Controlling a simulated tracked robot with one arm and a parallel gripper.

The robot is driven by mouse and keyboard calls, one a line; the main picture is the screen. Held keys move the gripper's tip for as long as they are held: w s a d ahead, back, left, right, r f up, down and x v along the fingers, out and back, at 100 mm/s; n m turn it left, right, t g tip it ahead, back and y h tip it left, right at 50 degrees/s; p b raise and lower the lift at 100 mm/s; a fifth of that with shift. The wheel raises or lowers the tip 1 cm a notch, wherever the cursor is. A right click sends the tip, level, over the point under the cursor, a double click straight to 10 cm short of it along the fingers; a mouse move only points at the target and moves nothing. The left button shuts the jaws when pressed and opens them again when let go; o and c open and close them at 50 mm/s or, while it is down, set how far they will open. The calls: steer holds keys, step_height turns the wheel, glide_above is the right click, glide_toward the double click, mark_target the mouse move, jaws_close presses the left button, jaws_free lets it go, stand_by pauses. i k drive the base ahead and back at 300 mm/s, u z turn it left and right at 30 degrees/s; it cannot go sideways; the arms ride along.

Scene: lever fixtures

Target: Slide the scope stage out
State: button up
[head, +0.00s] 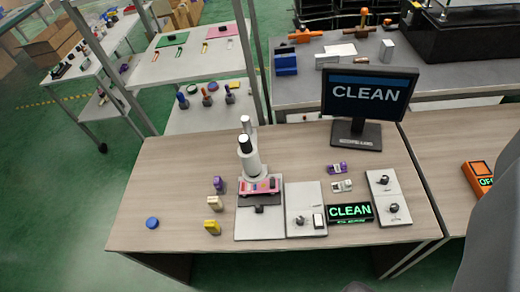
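The scope (250,162) stands upright on the wooden table, a white column with dark caps. It rises behind a pale base plate (258,229). The scope stage (260,186) is a pink-red piece with small pale and dark marks, sitting low in front of the column. A small dark part (259,208) shows just in front of the stage. How far the stage is out cannot be told from here. My gripper's fingers are not in view.
Right of the scope are a panel with a knob (306,210), a green CLEAN sign (350,213) and another knob panel (390,199). A CLEAN monitor (368,95) stands behind. Small purple, cream and yellow pieces (212,227) stand left. The table's left front is mostly clear beside a blue disc (152,223).

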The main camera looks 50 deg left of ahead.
mark_target(259, 200)
steer(key=z, duration=0.2)
steer(key=i, duration=0.5)
steer(key=u, duration=1.55)
